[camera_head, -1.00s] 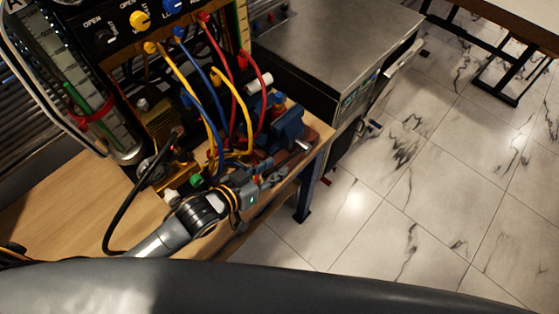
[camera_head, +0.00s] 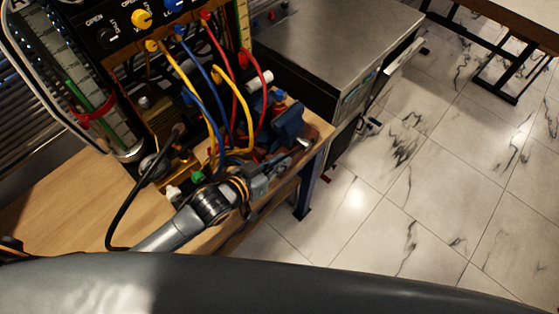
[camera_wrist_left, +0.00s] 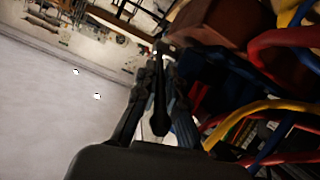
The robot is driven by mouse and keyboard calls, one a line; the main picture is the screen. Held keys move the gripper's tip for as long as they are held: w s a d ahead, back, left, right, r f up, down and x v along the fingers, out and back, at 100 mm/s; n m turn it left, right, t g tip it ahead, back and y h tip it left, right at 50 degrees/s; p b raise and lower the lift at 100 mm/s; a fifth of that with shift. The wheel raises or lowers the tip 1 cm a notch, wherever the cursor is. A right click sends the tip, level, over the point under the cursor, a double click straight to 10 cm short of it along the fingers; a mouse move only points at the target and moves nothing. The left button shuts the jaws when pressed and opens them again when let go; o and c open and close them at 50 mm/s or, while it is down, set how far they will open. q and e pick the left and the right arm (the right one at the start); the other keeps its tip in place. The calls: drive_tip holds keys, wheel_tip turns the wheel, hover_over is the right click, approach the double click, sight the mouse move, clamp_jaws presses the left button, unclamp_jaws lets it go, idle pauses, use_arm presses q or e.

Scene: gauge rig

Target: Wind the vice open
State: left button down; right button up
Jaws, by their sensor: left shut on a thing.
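The blue vice (camera_head: 288,124) stands at the right front corner of the wooden bench in the head view. A small metal end (camera_head: 305,142) shows at its lower right. My left gripper (camera_head: 280,168) is just in front of the vice, low by the bench edge. In the left wrist view, my left gripper (camera_wrist_left: 161,75) is shut on a dark rod, the vice handle (camera_wrist_left: 160,112), which lies between the fingers. A dark blue part of the vice (camera_wrist_left: 204,68) shows right of the fingers. The vice jaws are not clear to see. My right gripper is not in view.
Yellow, blue and red hoses (camera_head: 237,120) loop down from the black valve panel (camera_head: 120,25) close behind my left gripper. A metal-topped cabinet (camera_head: 335,40) stands behind the vice. The bare wooden bench (camera_head: 60,205) is free at left; marble floor is open at right.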

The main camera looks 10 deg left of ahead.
use_arm(q)
drive_tip(key=f+t+h+b, duration=0.1)
drive_tip(key=f+t+b, duration=0.1)
drive_tip(key=b, duration=0.5)
drive_tip(key=f+t+h+b, duration=0.2)
drive_tip(key=f+b, duration=0.1)
drive_tip(key=b, duration=0.4)
drive_tip(key=shift+s+a+f+t, duration=0.2)
drive_tip(key=shift+t, duration=0.1)
drive_tip(key=c, duration=1.8)
unclamp_jaws()
drive_tip(key=shift+r, duration=0.1)
drive_tip(key=o, duration=0.4)
drive_tip(key=shift+w, duration=0.1)
drive_tip(key=shift+f, duration=0.2)
